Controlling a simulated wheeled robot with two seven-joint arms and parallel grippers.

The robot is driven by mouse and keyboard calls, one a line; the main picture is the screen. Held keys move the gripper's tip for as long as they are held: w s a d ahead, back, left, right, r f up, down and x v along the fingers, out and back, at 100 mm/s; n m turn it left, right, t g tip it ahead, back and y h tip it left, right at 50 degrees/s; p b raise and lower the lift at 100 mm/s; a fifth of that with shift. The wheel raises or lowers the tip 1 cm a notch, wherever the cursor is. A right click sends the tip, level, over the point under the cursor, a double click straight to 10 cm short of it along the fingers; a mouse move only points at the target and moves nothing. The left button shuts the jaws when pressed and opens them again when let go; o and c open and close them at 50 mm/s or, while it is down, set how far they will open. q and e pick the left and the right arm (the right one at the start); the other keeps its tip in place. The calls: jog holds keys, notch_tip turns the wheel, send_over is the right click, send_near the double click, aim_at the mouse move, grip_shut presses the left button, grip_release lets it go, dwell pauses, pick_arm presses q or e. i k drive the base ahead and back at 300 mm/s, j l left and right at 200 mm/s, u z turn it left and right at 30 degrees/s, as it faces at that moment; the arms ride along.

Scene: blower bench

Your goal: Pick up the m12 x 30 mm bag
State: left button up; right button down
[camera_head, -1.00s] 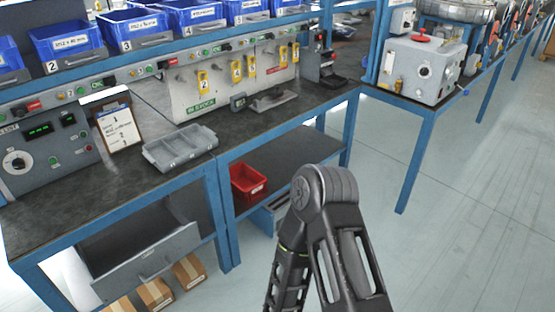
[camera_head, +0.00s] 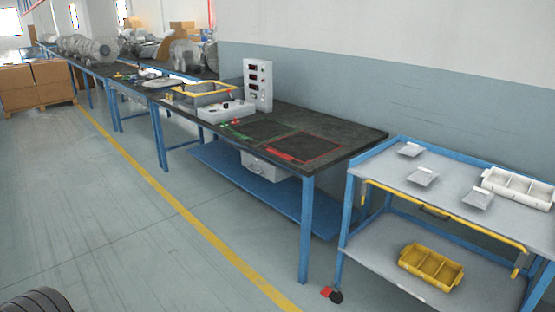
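Three small greyish packets lie apart on the top of a blue-framed trolley (camera_head: 392,178) at the right: a far packet (camera_head: 409,149), a middle packet (camera_head: 422,176) and a near packet (camera_head: 477,198). They look like flat bags, each with a pale part. Their labels are too small to read, so I cannot tell which is the m12 x 30 mm bag. Neither of my grippers is in view. Only a dark ribbed part of my arm shows at the bottom left corner.
A white divided tray (camera_head: 519,187) stands on the trolley top, a yellow divided tray (camera_head: 431,266) on its lower shelf. A yellow handle (camera_head: 440,215) runs along the trolley's front. A long dark-topped bench (camera_head: 345,130) stands left of it.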

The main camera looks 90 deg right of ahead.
aim_at(479, 197)
jog(key=l+z, duration=0.1)
jog(key=z, duration=0.4)
jog(key=l+z, duration=0.15)
jog(key=z, duration=0.3)
jog(key=l+z, duration=0.15)
jog(key=z, duration=0.35)
jog(key=l+z, duration=0.1)
jog(key=z, duration=0.4)
jog(key=i+l+z, duration=0.1)
jog(key=z, duration=0.4)
jog(key=l+z, duration=0.1)
jog(key=z, duration=0.35)
jog(key=i+l+z, duration=0.15)
jog(key=i+z, duration=0.15)
jog(key=z, duration=0.15)
jog(key=i+z, duration=0.65)
jog(key=z, duration=0.3)
jog(key=i+j, duration=0.35)
jog(key=i, duration=0.15)
jog(key=i+j+z, duration=0.15)
jog(key=i+j, duration=0.15)
jog(key=i, duration=0.25)
